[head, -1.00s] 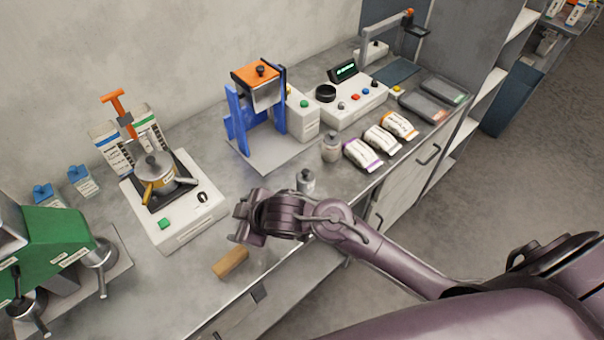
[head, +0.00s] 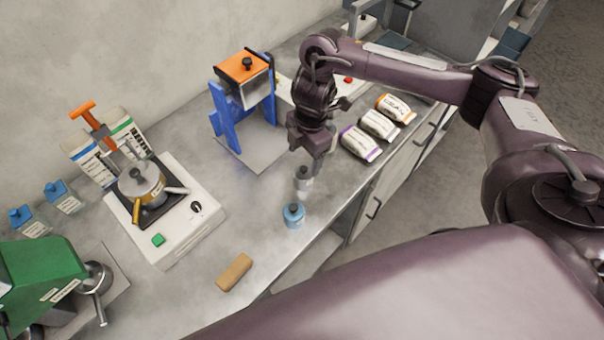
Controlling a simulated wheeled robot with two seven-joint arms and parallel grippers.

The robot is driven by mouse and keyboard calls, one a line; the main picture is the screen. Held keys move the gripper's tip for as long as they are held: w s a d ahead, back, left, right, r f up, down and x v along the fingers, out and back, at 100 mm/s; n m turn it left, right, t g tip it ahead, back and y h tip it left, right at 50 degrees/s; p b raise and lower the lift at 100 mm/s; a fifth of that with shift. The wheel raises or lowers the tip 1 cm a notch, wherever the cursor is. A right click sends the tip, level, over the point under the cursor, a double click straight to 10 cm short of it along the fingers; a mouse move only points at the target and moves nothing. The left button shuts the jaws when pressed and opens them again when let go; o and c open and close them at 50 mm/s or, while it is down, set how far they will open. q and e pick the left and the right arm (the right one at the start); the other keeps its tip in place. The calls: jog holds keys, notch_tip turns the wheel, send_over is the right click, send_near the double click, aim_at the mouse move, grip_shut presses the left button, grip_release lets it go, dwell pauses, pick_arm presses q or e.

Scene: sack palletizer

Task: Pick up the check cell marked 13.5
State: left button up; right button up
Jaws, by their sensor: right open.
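The mark 13.5 cannot be read on anything here. A small grey cell with a dark top (head: 304,184) stands upright on the bench. A blue cell (head: 293,217) stands nearer the front edge, just below the grey one in the picture. My right gripper (head: 314,158) points down, open, just above and behind the grey cell. Its fingertips overlap the view near that cell's top, and I cannot tell whether they touch. The area behind the gripper is hidden, where another grey cell showed earlier. My left gripper is not in view.
A wooden block (head: 234,272) lies near the bench's front edge. A blue stand with an orange top (head: 243,80) is behind my gripper, left. Several packets (head: 379,124) lie right. A white device with a metal pot (head: 172,216) and a green machine (head: 38,280) are left.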

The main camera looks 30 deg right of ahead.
aim_at(304, 167)
jog(key=f, duration=0.6)
jog(key=shift+s+a+f, duration=0.2)
jog(key=shift+s+a, duration=0.05)
jog(key=shift+s, duration=0.05)
jog(key=shift+c, duration=0.2)
jog(key=c, duration=1.1)
jog(key=shift+r, duration=0.15)
